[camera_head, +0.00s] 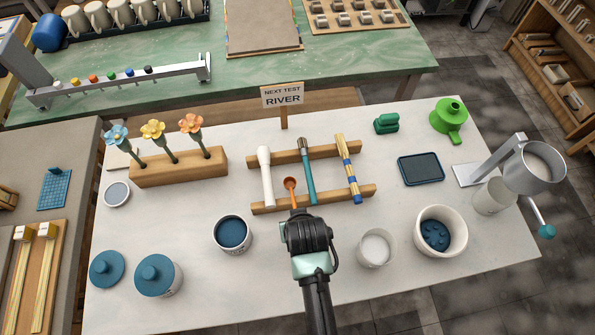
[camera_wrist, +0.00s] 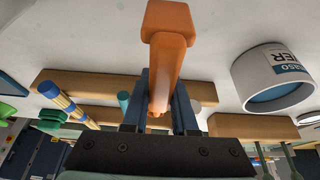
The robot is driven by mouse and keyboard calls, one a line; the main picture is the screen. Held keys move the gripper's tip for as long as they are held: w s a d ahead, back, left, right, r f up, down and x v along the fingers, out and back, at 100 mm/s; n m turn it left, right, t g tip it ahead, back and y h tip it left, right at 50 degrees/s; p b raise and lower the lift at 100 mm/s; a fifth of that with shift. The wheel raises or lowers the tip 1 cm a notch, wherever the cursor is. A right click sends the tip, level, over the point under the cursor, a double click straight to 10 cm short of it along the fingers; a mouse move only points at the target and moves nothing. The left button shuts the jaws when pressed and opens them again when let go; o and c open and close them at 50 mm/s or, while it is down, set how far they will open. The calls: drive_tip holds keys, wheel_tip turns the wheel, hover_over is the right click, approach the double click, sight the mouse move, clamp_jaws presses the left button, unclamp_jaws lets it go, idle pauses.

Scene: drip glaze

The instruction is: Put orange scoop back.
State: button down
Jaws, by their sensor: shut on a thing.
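An orange scoop (camera_head: 290,186) points away from my gripper (camera_head: 300,214) in the head view. In the wrist view the scoop (camera_wrist: 168,55) stands between the fingers of my gripper (camera_wrist: 162,105), which is shut on its handle. A wooden rack of two rails (camera_head: 358,192) holds a white tool (camera_head: 266,177), a teal-handled brush (camera_head: 308,172) and a striped stick (camera_head: 348,170). In the head view the scoop appears over the near rail, between the white tool and the brush. I cannot tell whether it touches the rack.
A jar of blue glaze (camera_head: 232,233) stands left of my gripper. A white cup (camera_head: 376,248) and a white bowl with blue contents (camera_head: 441,231) stand to the right. A sign (camera_head: 283,96) reading "NEXT TEST RIVER" stands behind the rack. The white table is clear around the rack's right end.

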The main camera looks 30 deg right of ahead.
drive_tip(key=shift+f, duration=0.3)
drive_tip(key=c, duration=0.7)
unclamp_jaws()
drive_tip(key=shift+r, duration=0.1)
drive_tip(key=shift+r, duration=0.3)
drive_tip(key=v, duration=1.2)
drive_tip(key=shift+f, duration=0.1)
